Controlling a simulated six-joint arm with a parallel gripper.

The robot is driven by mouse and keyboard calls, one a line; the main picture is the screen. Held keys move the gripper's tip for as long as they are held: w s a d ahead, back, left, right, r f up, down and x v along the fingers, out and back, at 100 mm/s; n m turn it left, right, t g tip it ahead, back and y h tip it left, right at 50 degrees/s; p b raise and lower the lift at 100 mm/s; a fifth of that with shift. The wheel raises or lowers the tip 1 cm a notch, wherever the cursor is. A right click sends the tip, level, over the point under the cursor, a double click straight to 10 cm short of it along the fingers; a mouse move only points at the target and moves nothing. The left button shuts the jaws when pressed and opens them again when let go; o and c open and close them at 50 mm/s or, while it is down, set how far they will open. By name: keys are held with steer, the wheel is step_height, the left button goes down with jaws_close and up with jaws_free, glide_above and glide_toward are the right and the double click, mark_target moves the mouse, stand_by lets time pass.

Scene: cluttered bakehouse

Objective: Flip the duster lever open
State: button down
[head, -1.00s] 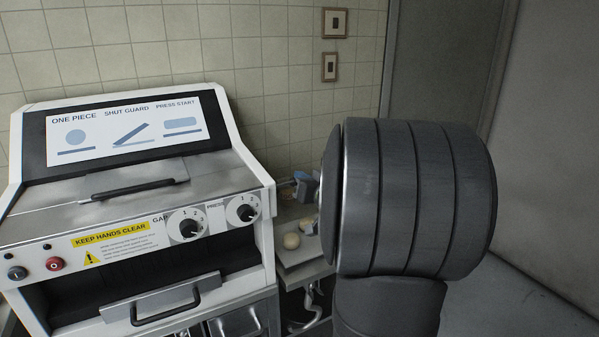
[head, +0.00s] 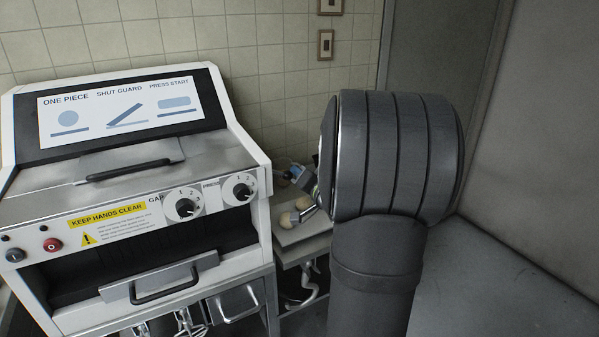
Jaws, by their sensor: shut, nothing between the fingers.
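I cannot make out the duster lever. A small blue-grey block (head: 299,175) shows between the white machine and my arm, above a small pale work surface; I cannot tell whether it is part of the duster. My own thick dark arm fills the middle right of the head view and covers what lies behind it. My gripper is not distinguishable; it seems hidden behind the arm.
A white dough machine (head: 262,218) with knobs, a guard handle and a warning label fills the left. Pale dough-like balls (head: 288,219) lie on the small surface (head: 300,237) beside it. A tiled wall (head: 270,60) stands behind. A grey surface (head: 510,285) at the right looks clear.

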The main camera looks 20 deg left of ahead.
stand_by(0.4)
steer(key=s+d+r, duration=0.3)
steer(key=s+d, duration=0.2)
steer(key=d, duration=0.4)
steer(key=shift+s+d+r, duration=0.15)
steer(key=shift+s+d, duration=0.15)
steer(key=shift+d, duration=0.05)
steer(key=x, duration=0.9)
steer(key=s+a+r+n, duration=0.1)
steer(key=a+r+n, duration=0.3)
steer(key=n, duration=0.5)
steer(key=shift+s+r+n, duration=0.35)
steer(key=shift+r+n, duration=0.05)
steer(key=shift+r, duration=0.05)
steer(key=shift+a, duration=0.1)
